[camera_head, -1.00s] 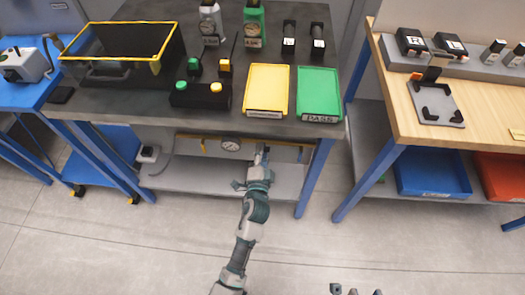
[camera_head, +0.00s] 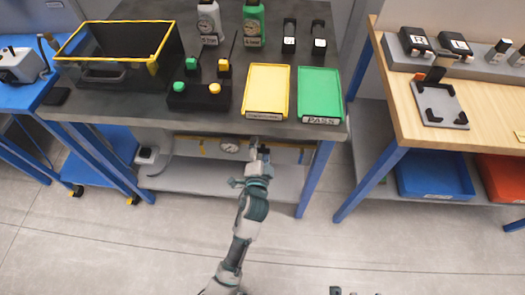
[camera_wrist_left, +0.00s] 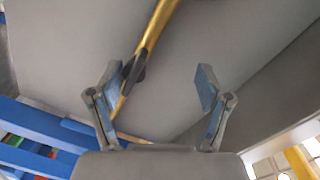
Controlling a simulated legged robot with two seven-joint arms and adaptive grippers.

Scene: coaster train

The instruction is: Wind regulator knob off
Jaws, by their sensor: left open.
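Under the dark workbench, a yellow pipe (camera_head: 288,146) runs along the back with a round white gauge (camera_head: 230,147) on it. My left gripper (camera_head: 259,149) reaches under the bench edge, just right of the gauge. In the left wrist view the left gripper (camera_wrist_left: 160,92) is open, its blue-padded fingers apart with nothing held between them. The yellow pipe (camera_wrist_left: 155,28) crosses behind them, and a dark fitting (camera_wrist_left: 134,72) on it shows beside the left finger; whether they touch is unclear. I cannot make out the regulator knob for certain. Only the tips of my right gripper (camera_head: 352,291) show at the bottom edge.
The bench top (camera_head: 140,100) overhangs the left gripper. A grey lower shelf (camera_head: 200,178) lies beneath, and a blue leg (camera_head: 316,180) stands to the right. Yellow (camera_head: 267,90) and green (camera_head: 319,94) trays lie above. The floor in front is clear.

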